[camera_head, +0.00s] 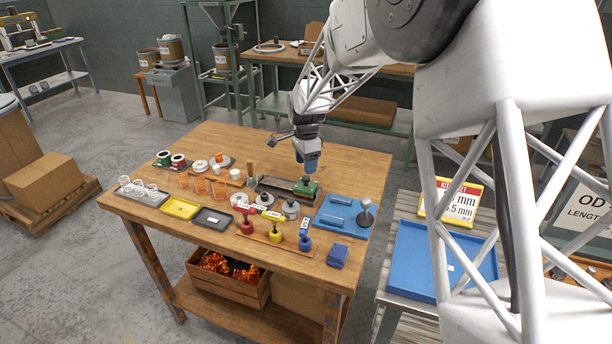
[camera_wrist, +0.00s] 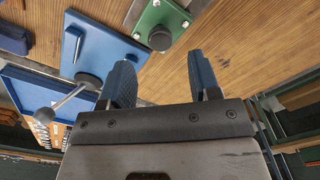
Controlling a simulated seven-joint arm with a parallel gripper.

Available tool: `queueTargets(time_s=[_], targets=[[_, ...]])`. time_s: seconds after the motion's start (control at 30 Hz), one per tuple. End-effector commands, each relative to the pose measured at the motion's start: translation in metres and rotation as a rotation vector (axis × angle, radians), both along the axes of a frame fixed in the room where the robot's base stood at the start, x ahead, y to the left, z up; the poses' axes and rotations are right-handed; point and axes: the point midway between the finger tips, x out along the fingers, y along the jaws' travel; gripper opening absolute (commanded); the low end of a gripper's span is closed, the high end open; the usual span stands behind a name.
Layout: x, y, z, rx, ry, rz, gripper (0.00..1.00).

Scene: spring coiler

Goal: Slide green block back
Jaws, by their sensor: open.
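The green block (camera_head: 307,187) sits at the right end of a dark metal slide (camera_head: 283,186) on the wooden table. My gripper (camera_head: 306,162) is above and just behind the block in the head view. Its two blue fingers are apart and empty in the wrist view (camera_wrist: 162,80). The block lies beyond the fingertips, not between them.
A blue plate with a ball-topped lever (camera_head: 342,216) stands right of the slide. Grey cylinders (camera_head: 290,207) and a row of red, yellow and blue knobbed pieces (camera_head: 276,233) stand in front. A wooden peg (camera_head: 250,170) is to the left. The table's back right is clear.

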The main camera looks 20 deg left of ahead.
Motion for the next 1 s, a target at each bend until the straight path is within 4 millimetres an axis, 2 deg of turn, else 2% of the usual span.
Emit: queueTargets(time_s=[0.1,0.4,0.83,1.0], targets=[[0.000,0.000,-0.016,-0.001,0.001,0.000,0.57],[0.000,0.000,-0.045,-0.001,0.001,0.000,0.57],[0.000,0.000,-0.051,0.000,0.000,0.000,0.57],[0.000,0.000,-0.050,0.000,0.000,0.000,0.31]])
